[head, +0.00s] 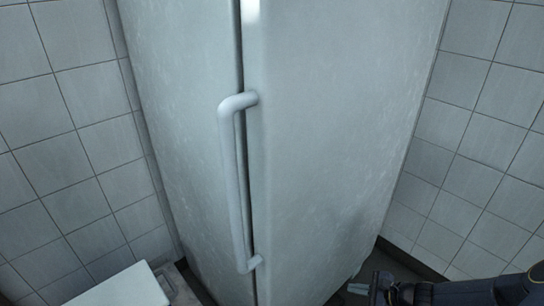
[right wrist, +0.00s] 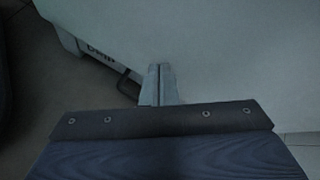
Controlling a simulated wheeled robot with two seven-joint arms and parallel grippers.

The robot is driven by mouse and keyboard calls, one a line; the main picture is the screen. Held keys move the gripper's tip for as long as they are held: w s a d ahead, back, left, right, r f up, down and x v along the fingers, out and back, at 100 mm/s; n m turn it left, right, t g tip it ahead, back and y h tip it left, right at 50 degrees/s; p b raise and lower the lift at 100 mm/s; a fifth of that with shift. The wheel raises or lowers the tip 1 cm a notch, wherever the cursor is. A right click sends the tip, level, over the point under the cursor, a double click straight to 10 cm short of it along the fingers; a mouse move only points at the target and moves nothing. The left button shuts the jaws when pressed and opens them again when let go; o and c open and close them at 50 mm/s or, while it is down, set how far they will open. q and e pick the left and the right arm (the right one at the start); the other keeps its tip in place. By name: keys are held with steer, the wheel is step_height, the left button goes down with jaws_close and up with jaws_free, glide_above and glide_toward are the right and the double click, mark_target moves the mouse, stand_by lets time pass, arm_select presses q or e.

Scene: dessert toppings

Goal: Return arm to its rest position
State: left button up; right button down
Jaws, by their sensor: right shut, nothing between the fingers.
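My right gripper (head: 356,289) shows at the bottom right of the head view, low beside the fridge's lower right edge. Its arm comes in from the right. In the right wrist view its two fingers (right wrist: 159,70) are together, with nothing between them. A pale surface lies beyond the fingertips there; I cannot tell whether they touch it. My left gripper is in neither view.
A tall, pale grey fridge (head: 330,130) fills the middle of the head view, with a vertical white handle (head: 232,185). Its door looks closed. Tiled walls (head: 485,130) stand on both sides. A white flat-topped object (head: 125,290) is at the bottom left.

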steer(key=s+a+r+n+g+h, duration=0.1)
steer(key=s+a+r+n, duration=0.2)
steer(key=r, duration=0.4)
steer(key=s+r+n+g, duration=0.1)
steer(key=s+r+n, duration=0.1)
steer(key=r+n, duration=0.35)
steer(key=s+a+r+n+g+h, duration=0.1)
steer(key=s+a+r+n, duration=0.15)
steer(key=r, duration=0.65)
steer(key=s+r+n+t+h, duration=0.15)
steer(key=s+r+n, duration=0.25)
steer(key=s, duration=0.5)
steer(key=s+r+n+t+h, duration=0.1)
steer(key=s+r+n+h, duration=0.2)
steer(key=s, duration=0.5)
step_height(320, 180, up, 37)
steer(key=y+p, duration=0.1)
steer(key=p, duration=3.5)
steer(key=shift+g, duration=0.35)
steer(key=shift+r, duration=0.1)
